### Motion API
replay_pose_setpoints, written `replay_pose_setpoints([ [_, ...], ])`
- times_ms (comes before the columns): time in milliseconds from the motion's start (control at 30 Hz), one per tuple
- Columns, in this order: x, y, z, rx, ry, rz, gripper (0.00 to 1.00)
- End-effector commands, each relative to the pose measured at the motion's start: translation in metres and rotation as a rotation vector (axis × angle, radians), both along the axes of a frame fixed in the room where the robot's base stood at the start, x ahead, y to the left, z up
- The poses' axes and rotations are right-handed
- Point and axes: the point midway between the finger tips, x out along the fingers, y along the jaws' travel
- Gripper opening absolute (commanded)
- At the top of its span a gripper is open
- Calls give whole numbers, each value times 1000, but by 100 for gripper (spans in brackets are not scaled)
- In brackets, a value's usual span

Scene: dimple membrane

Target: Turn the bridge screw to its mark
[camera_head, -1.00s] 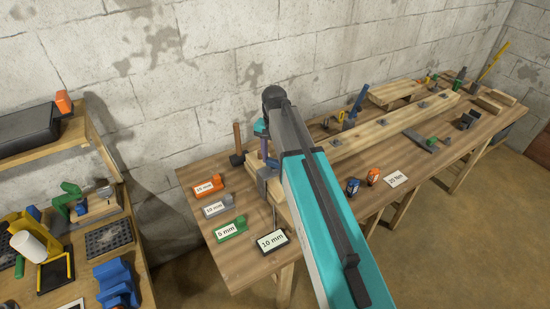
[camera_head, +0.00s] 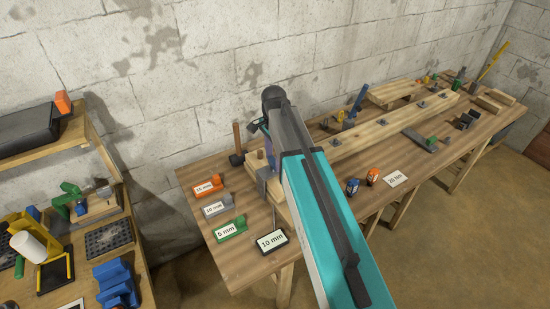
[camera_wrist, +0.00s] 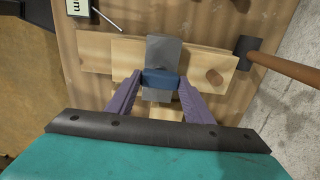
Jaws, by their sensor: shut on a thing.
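My gripper (camera_wrist: 160,79) has two purple fingers, shut on a blue knob-like piece, seemingly the bridge screw (camera_wrist: 160,77). The piece sits against a grey metal bridge block (camera_wrist: 163,48) that lies across a pale wooden beam (camera_wrist: 110,50). The fingers touch the blue piece at its left and right ends. In the head view the grey block (camera_head: 264,178) shows at the near end of the beam, while my arm largely hides the gripper and the screw. I cannot make out the mark on the screw.
A hammer (camera_wrist: 250,55) lies beside the beam's end, and a wooden peg (camera_wrist: 215,76) stands in the beam. Labelled holders and a 10 mm sign (camera_head: 272,240) stand on the bench's near end. Small bottles (camera_head: 352,186) and a 20 Nm card (camera_head: 396,179) lie to the right.

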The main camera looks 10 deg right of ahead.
Motion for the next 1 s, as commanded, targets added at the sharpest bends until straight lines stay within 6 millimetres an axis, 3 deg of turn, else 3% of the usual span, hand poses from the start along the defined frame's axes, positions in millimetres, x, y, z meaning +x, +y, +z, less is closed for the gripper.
replay_pose_setpoints([
  [333, 1, 1, 0, 0, -4, -5, 24],
  [367, 1, 1, 0, 0, -4, -5, 52],
  [467, 1, 1, 0, 1, -3, -4, 66],
  [1000, 1, 1, 8, 0, -1, -3, 66],
])
